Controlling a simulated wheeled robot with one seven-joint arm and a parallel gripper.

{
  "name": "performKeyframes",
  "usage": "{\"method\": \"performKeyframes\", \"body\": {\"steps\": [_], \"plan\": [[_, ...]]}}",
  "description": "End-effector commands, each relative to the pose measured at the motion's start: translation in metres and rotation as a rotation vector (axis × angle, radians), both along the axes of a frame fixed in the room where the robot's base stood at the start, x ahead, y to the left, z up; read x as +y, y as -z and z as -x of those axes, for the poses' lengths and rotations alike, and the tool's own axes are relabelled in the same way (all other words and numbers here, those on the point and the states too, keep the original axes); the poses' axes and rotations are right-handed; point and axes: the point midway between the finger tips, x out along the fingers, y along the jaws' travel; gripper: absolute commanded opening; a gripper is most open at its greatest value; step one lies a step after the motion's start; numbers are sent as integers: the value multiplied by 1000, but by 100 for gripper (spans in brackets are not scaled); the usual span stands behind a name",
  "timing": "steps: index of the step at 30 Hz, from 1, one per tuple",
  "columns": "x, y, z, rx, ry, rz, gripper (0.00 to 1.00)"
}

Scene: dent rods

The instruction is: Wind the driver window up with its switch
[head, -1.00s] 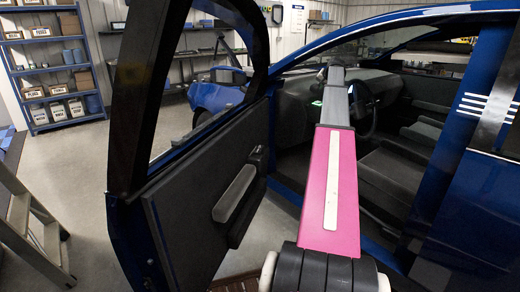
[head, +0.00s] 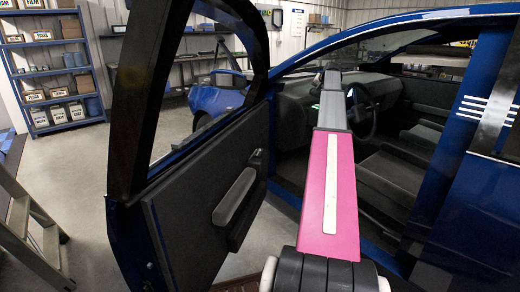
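The open driver door (head: 200,205) of the blue car stands at the left, its dark inner panel facing me. Its window frame (head: 141,95) rises above; I see straight through it and cannot tell where the glass edge is. A grey armrest (head: 234,196) is on the panel. A small dark fitting (head: 258,160) sits near the panel's front end; I cannot make out whether it is the window switch. My pink and grey arm reaches forward to the right of the door, toward the dashboard. My gripper is hidden beyond the arm's far end.
The steering wheel (head: 362,107) and dark seats (head: 395,175) are right of my arm. A stepladder (head: 32,235) stands at the lower left. Blue shelving (head: 58,70) is at the back left. Clear floor (head: 85,165) lies between the shelving and the door.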

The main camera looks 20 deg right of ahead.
Motion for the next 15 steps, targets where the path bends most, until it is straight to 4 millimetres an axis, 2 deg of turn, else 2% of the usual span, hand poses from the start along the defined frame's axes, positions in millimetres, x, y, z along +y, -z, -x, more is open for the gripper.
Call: {"method": "performKeyframes", "body": {"steps": [1,8,15], "plan": [[22,5,6,20,-55,30,0],[130,32,34,137,-451,240,0],[239,58,80,226,-925,444,0]]}}
